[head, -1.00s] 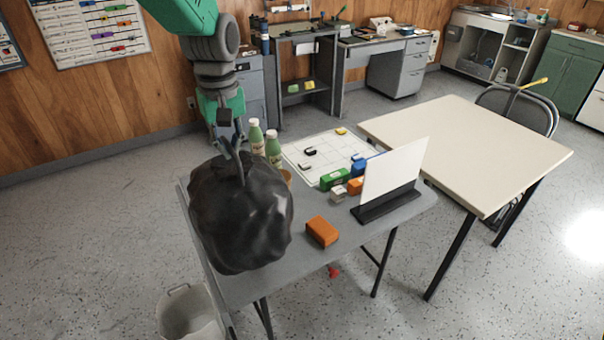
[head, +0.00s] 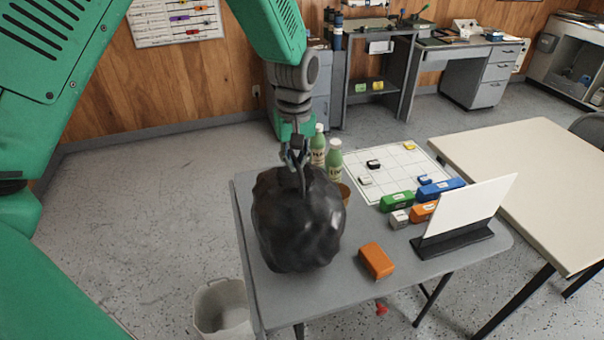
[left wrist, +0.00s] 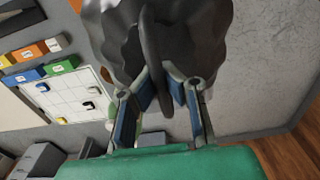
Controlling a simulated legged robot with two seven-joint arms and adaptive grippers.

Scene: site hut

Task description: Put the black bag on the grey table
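The black bag (head: 298,225) is a round, crumpled, shiny bundle with a thin neck on top. In the head view it is over the left end of the grey table (head: 345,292); I cannot tell whether its underside touches the top. My left gripper (head: 298,165) comes down from above and is shut on the bag's neck. In the left wrist view the fingers (left wrist: 161,80) close on the dark neck from both sides, with the bag (left wrist: 190,40) beyond them. My right gripper is not in view.
A cream table (head: 530,180) adjoins on the right. A bin (head: 222,306) stands on the floor.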

